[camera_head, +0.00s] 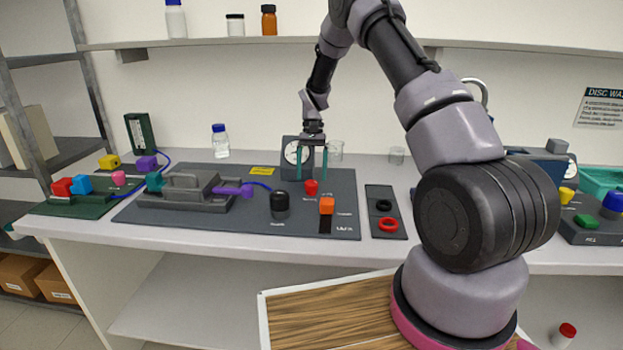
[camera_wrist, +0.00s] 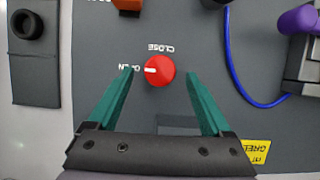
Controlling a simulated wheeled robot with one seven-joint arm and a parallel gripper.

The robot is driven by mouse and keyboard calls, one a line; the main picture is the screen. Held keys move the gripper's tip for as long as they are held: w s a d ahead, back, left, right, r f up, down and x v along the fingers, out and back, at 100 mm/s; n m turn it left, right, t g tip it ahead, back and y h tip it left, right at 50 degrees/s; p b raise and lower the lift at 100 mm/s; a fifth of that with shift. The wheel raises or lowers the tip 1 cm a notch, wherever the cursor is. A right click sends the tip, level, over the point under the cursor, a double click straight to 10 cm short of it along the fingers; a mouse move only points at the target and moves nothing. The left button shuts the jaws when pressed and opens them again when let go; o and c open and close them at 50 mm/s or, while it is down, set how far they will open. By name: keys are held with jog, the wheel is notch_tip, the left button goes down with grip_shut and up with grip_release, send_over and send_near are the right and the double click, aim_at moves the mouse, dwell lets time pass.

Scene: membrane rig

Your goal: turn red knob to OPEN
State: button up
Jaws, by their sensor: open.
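In the wrist view my open gripper (camera_wrist: 158,74) has one finger on each side of the knob, with gaps visible. Nothing is between the fingers except the knob below.
A black knob (camera_head: 280,205) and an orange block (camera_head: 327,206) on a slot flank the red knob. A dial gauge (camera_head: 293,152) stands behind it. A clamp fixture (camera_head: 190,190) with a purple lever and blue cable is at left. A plate with rings (camera_head: 386,237) is at right.

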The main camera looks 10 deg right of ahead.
jog(key=v, duration=0.8)
jog(key=shift+r, duration=0.35)
jog(key=shift+w, duration=0.1)
